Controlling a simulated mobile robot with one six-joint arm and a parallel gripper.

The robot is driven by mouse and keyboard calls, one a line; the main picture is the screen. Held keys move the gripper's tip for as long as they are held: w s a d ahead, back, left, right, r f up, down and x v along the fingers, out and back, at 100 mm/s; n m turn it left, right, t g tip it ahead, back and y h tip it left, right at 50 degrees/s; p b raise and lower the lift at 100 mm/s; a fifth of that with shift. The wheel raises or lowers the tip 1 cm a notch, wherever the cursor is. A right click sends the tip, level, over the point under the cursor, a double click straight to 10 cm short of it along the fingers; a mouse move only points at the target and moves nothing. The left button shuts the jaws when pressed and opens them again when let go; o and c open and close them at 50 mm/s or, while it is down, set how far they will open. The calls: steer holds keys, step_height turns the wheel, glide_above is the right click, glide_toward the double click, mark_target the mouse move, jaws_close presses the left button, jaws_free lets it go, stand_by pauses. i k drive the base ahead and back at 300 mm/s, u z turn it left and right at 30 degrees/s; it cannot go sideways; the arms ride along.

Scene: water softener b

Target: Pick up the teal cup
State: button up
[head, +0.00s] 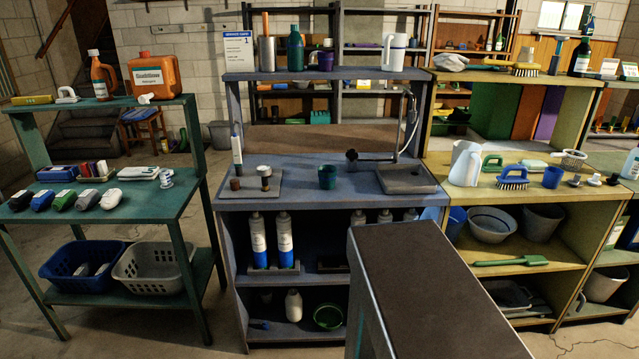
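The teal cup (327,177) stands upright on the middle blue-grey workbench (300,198), near the centre of its top. A tray with a dark knob-like piece and a small cup-like item lies to its left. A grey sink basin (408,178) is to its right. A black-ended spout (370,156) reaches out just behind and to the right of the cup, apart from it in the picture. My gripper is not in view.
Bare bench top lies in front of the cup and on both sides. Bottles (285,238) stand on the shelf below. A green bench (100,212) with baskets is at left, and a yellow bench (520,197) with a jug (465,164) and brush (512,178) at right.

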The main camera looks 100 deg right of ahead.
mark_target(326, 178)
steer(key=u, duration=0.05)
steer(key=i, duration=0.25)
steer(key=u, duration=0.75)
steer(key=k, duration=0.15)
steer(key=z, duration=3.1)
steer(key=i, duration=0.6)
steer(key=z, duration=0.1)
